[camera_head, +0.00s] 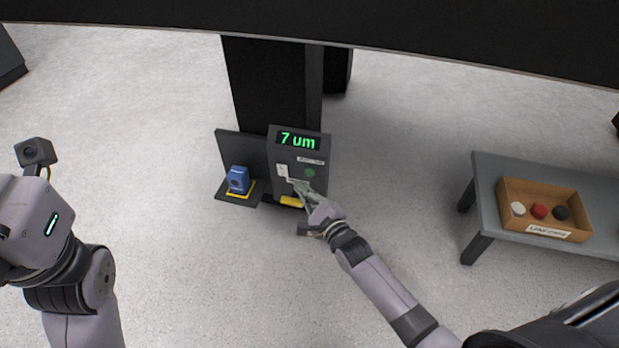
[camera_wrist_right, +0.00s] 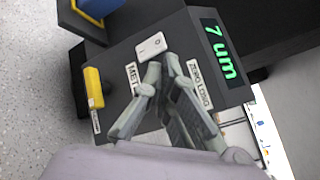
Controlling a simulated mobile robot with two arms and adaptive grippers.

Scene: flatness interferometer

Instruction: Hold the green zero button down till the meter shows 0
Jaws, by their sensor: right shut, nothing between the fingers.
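The dark meter box (camera_head: 315,188) stands on the floor by a black column, and its display (camera_head: 298,141) reads "7 um" in green. The display also shows in the right wrist view (camera_wrist_right: 221,52). The round green zero button (camera_head: 310,173) is on its sloped face, below a small label. My right gripper (camera_head: 297,184) is shut and empty, its fingertips over the face just below and left of the button. Contact with the face cannot be told. In the right wrist view the gripper (camera_wrist_right: 161,70) hides the button. My left arm is at the left; its fingers are out of view.
A white switch (camera_head: 282,170) sits left of the button, and a yellow part (camera_head: 291,201) is at the box's lower edge. A blue block (camera_head: 238,178) stands left of the box. A grey table (camera_head: 490,180) at right holds a wooden tray (camera_head: 512,190) with coloured caps.

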